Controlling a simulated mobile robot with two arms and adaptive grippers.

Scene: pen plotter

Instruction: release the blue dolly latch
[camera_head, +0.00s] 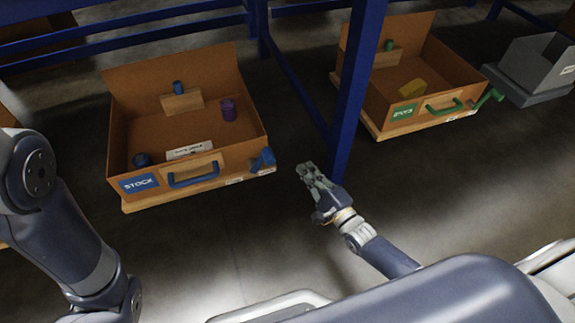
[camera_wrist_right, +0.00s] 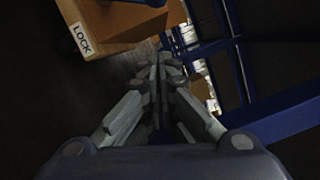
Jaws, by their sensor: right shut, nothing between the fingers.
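The blue dolly latch (camera_head: 263,160) is a blue lever at the right front corner of the cardboard box dolly with the blue STOCK label (camera_head: 139,183). My right gripper (camera_head: 305,170) is shut and empty, just right of the latch and apart from it, above the floor. In the right wrist view its fingers (camera_wrist_right: 160,75) are together, with the dolly's wooden edge and a LOCK label (camera_wrist_right: 82,40) at the upper left. A small blue part (camera_wrist_right: 157,3) shows at the top edge there. My left arm is at the left, but its gripper is out of view.
The STOCK box has a blue handle (camera_head: 193,175) in front and holds a purple cylinder (camera_head: 228,110) and small blue items. A blue rack post (camera_head: 350,95) stands close behind my right gripper. A second box dolly with a green handle (camera_head: 445,106) is at the upper right.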

